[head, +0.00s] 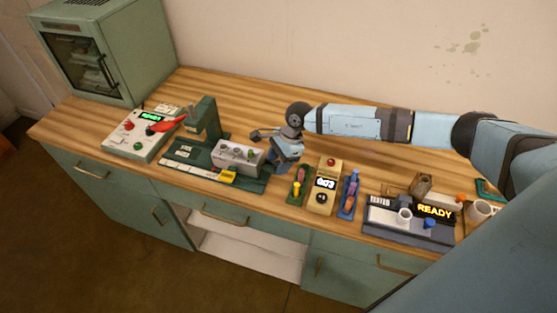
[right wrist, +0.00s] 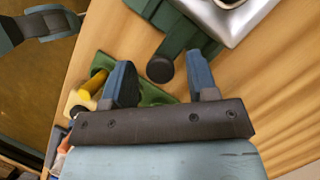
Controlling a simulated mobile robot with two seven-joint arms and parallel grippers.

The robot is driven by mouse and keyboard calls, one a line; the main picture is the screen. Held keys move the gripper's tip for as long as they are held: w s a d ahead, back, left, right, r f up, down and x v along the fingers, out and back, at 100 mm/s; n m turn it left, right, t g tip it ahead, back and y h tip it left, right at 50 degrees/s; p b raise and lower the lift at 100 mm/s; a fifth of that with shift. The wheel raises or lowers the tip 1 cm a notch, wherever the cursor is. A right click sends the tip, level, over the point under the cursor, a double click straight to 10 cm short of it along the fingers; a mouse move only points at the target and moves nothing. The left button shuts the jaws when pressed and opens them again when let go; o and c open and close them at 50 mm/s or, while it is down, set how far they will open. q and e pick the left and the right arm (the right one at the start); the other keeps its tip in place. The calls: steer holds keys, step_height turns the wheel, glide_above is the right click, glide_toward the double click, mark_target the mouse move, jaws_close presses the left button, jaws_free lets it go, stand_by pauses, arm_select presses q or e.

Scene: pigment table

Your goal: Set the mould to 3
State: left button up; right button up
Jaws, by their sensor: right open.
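The mould appears to be the pale metal block (head: 237,157) with several small knobs on top, on the green press (head: 205,122) base; a yellow tag is at its front. In the right wrist view the silver block (right wrist: 235,12) shows only partly at the top. A green bar there ends in a round black knob (right wrist: 160,68). My right gripper (head: 278,160) is just right of the block, pointing down. In the right wrist view its two fingers (right wrist: 161,78) are open and apart, with the black knob between them in the picture; contact is unclear. My left gripper is out of view.
A green holder (head: 298,193), a beige device (head: 325,186) reading about 0.73, and a blue holder (head: 349,193) stand right of the gripper. Further right is a READY station (head: 410,226). A scale-like device (head: 142,133) and a cabinet (head: 110,45) are left. The wooden table's back is clear.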

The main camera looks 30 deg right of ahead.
mark_target(238, 149)
jaws_close()
steer(key=w+a+b, duration=0.8)
steer(key=w, duration=0.1)
steer(key=shift+w+a+f+b, duration=0.15)
steer(key=shift+w+b, duration=0.05)
steer(key=shift+b, duration=0.15)
steer(key=shift+w+a, duration=0.15)
jaws_free()
steer(key=shift+r, duration=0.2)
steer(key=shift+r, duration=0.3)
steer(key=b+v, duration=0.1)
steer(key=v, duration=1.2)
steer(key=shift+d, duration=0.2)
